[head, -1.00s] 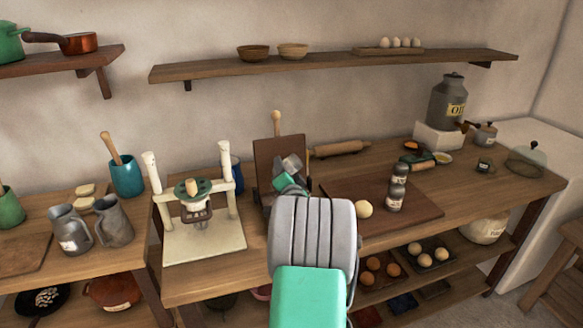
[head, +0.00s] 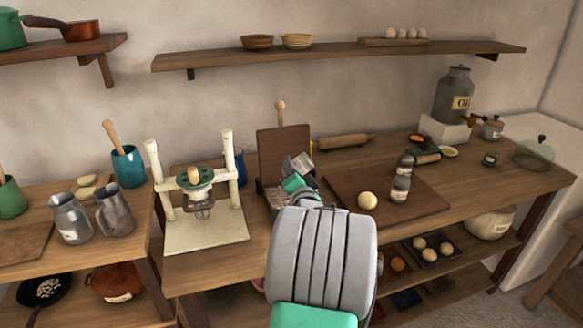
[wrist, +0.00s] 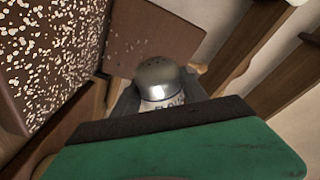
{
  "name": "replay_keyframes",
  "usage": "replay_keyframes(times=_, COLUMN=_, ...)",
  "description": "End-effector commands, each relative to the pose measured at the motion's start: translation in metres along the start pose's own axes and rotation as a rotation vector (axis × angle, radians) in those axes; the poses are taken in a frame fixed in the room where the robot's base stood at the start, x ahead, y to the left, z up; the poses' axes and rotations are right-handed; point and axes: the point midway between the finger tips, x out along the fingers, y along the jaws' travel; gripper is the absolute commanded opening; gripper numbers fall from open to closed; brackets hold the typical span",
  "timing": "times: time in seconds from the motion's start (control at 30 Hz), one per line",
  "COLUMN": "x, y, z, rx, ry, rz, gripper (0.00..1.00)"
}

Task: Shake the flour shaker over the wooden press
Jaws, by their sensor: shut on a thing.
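The wooden press (head: 284,148) stands on the counter with its dark brown lid upright and a light handle behind it. In the wrist view, a brown plate (wrist: 45,45) at the left is thickly speckled with white flecks, and finer flecks show by the brown panel beside it. The grey flour shaker (wrist: 165,80), with a domed, holed top and part of a flour label, sits between the jaws. My gripper (head: 296,180) is shut on it, just in front of the press.
A dough ball (head: 368,200) and a standing grey shaker-like container (head: 401,180) are on a brown board (head: 430,205) to the right. A cream-framed device (head: 195,180) stands left of the press. A rolling pin (head: 345,142) lies behind.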

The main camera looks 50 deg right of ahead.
Motion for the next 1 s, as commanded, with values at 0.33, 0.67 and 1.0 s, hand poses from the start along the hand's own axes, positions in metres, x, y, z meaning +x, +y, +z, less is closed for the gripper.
replay_keyframes(times=0.33, x=-0.022, y=0.0, z=-0.002, rx=-0.001, ry=0.0, rz=-0.001, gripper=0.05)
replay_keyframes(times=0.67, x=-0.023, y=0.004, z=-0.001, rx=-0.001, ry=0.003, rz=0.0, gripper=0.05)
replay_keyframes(times=1.0, x=-0.022, y=0.005, z=-0.001, rx=0.0, ry=0.004, rz=0.0, gripper=0.05)
